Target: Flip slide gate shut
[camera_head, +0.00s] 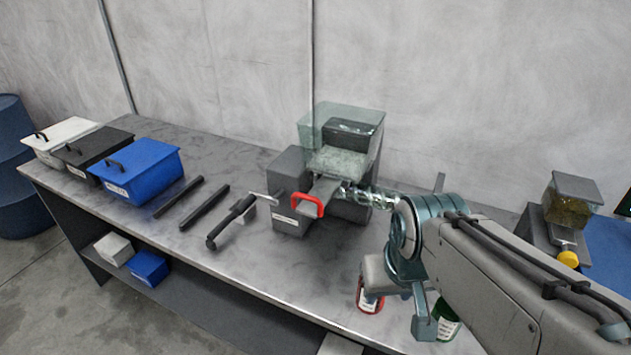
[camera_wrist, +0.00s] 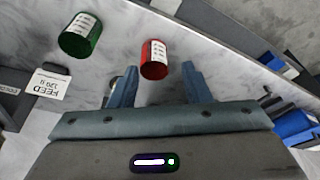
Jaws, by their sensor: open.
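In the head view, a dispenser with a clear hopper (camera_head: 345,128) stands on the bench. A slanted grey slide piece ending in a red loop handle (camera_head: 307,205) sticks out at its front; this looks like a slide gate. A second, smaller dispenser (camera_head: 572,205) with a yellow knob (camera_head: 567,258) stands at the right, partly behind my arm. My gripper (camera_wrist: 160,72) is open with nothing between its fingers touching it. It hangs over the bench's front part, right of and nearer than the red handle. A red can (camera_wrist: 153,58) appears between the fingertips in the wrist view, apparently below them.
A green can (camera_wrist: 80,35) stands beside the red one. Dark rods (camera_head: 205,207) lie left of the dispenser. White, black and blue lidded bins (camera_head: 150,168) fill the bench's left end. A FEED card (camera_wrist: 60,88) shows in the wrist view. The bench front between rods and red can is clear.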

